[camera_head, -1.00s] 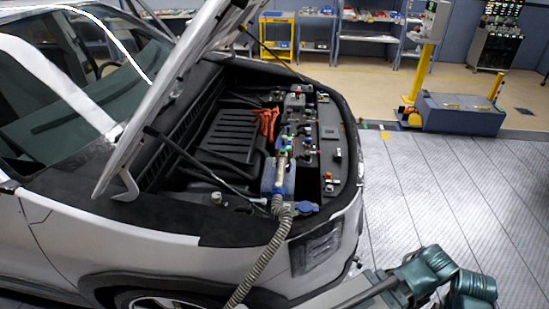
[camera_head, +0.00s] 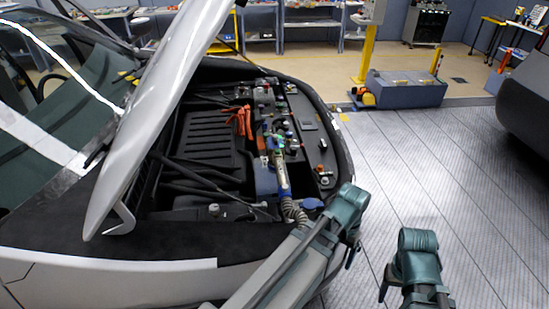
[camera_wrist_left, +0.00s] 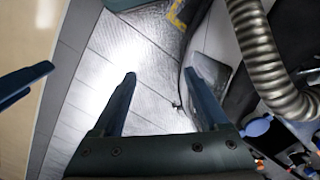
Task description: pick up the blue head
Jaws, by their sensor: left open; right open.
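The fill tool (camera_head: 282,177) stands in the open engine bay, with a pale metal body, blue parts and green near its top. Its ribbed hose (camera_head: 293,211) runs down behind my left arm; it also shows large in the left wrist view (camera_wrist_left: 262,50). I cannot tell for certain which blue part is the head. My left gripper (camera_head: 352,250) is right of the bay's front edge, apart from the tool. Its open, empty fingers show in the left wrist view (camera_wrist_left: 159,75). My right gripper (camera_head: 384,287) is open, further right over the floor, its fingers partly hidden.
A blue cap (camera_head: 312,204) lies beside the hose; it also shows in the left wrist view (camera_wrist_left: 257,126). Orange clamps (camera_head: 240,121) lie in the bay. The raised hood (camera_head: 160,120) leans over the left side. The floor (camera_head: 425,165) to the right is clear.

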